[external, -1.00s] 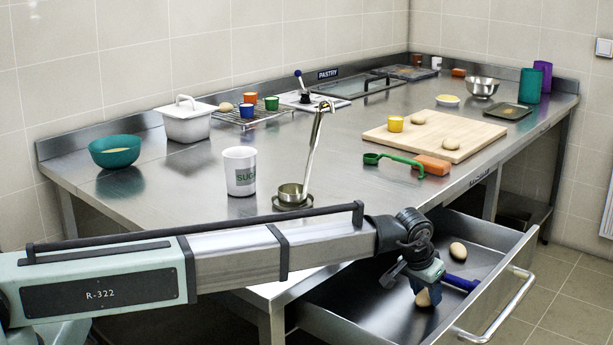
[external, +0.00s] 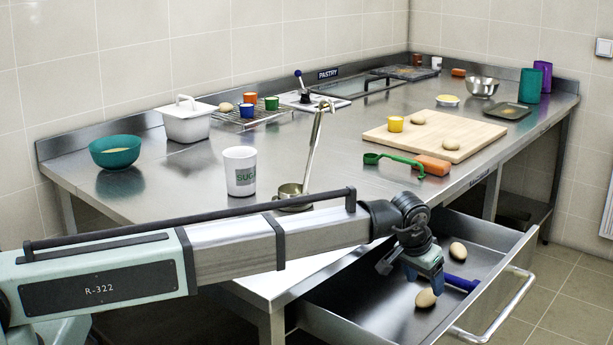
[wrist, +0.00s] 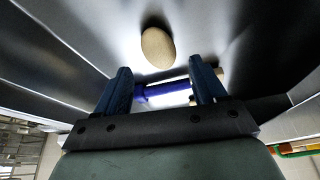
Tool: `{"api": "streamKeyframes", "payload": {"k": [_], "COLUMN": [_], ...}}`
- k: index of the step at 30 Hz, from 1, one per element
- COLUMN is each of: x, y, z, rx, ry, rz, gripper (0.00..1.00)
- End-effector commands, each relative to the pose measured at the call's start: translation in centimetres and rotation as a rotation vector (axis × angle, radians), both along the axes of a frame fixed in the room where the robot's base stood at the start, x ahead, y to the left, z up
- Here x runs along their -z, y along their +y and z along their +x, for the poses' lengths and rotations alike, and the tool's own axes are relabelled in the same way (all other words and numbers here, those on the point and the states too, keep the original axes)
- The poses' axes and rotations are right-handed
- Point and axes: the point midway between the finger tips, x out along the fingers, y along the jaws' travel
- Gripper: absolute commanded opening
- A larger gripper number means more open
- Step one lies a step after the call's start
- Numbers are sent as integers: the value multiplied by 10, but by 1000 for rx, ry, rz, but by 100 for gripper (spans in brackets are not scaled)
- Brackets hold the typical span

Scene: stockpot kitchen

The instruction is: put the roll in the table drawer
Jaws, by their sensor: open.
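The table drawer (external: 355,298) is pulled open below the table's right front. One roll (external: 426,298) lies on its floor, just below my gripper (external: 424,279), which is open and apart from it. A second roll (external: 458,251) lies farther back in the drawer. In the wrist view, one tan roll (wrist: 157,47) shows beyond my open fingers (wrist: 160,72); I cannot tell which of the two it is. More rolls sit on the cutting board (external: 480,135) and the wire rack (external: 262,116).
A blue-handled tool (external: 460,283) lies in the drawer beside my gripper. The drawer's front handle (external: 505,308) sticks out at right. Above, a green-handled scoop (external: 395,160), an orange block (external: 432,165) and a ladle (external: 318,145) stand or lie near the table's front.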

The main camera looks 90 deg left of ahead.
Motion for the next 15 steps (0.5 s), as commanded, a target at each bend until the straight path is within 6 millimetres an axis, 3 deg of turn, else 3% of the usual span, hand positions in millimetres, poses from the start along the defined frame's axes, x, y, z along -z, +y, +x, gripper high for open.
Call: {"api": "streamKeyframes", "payload": {"k": [6,15], "x": [-38,-68], "y": [-10,-17], "z": [-14,-23], "rx": [0,0], "ry": [-1,0], "rz": [0,0], "gripper": [70,70]}}
